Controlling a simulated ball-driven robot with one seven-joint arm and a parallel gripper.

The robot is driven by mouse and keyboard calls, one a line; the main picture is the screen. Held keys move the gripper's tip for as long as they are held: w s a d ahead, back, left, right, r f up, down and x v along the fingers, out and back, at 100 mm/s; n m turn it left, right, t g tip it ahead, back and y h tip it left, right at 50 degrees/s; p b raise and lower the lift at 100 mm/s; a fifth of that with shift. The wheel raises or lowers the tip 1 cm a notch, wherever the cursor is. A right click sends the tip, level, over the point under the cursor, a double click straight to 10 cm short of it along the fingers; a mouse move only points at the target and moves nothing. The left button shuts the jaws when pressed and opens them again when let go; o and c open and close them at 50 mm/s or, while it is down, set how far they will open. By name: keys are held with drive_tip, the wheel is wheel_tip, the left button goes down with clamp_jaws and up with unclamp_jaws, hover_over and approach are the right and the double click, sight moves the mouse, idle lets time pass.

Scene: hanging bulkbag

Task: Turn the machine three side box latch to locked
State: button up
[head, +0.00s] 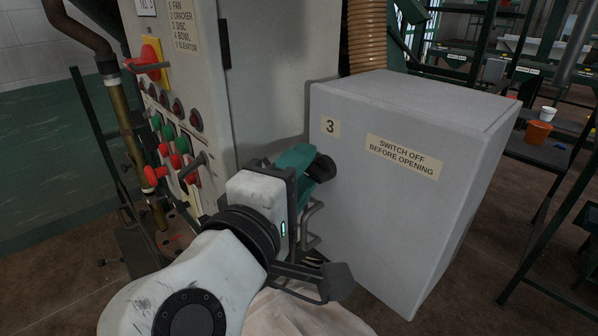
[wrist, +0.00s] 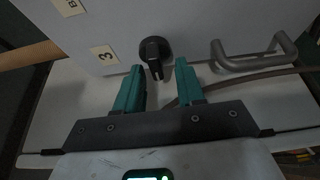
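The side box (head: 412,190) is a grey box with a "3" label and a sign reading "SWITCH OFF BEFORE OPENING". Its latch is a round black knob (head: 322,168) on the box's left face edge, partly hidden by my gripper in the head view. In the wrist view the latch (wrist: 154,52) shows a black disc with a handle pointing down toward my gripper. My gripper (wrist: 158,78) is open, with teal fingers apart. The handle's tip lies close to the gap between the fingertips; I cannot tell whether they touch. In the head view my gripper (head: 305,165) is at the latch.
A grey bar handle (wrist: 255,54) sticks out of the box beside the latch. A control panel (head: 175,130) with red and green buttons and levers stands left of my arm. A ribbed tan hose (head: 367,38) rises behind the box. Green-framed tables stand at right.

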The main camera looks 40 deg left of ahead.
drive_tip(key=shift+s, duration=0.1)
drive_tip(key=b+v, duration=0.2)
drive_tip(key=v, duration=0.8)
drive_tip(key=shift+s+b, duration=0.3)
drive_tip(key=shift+b, duration=0.1)
drive_tip(key=shift+d, duration=0.1)
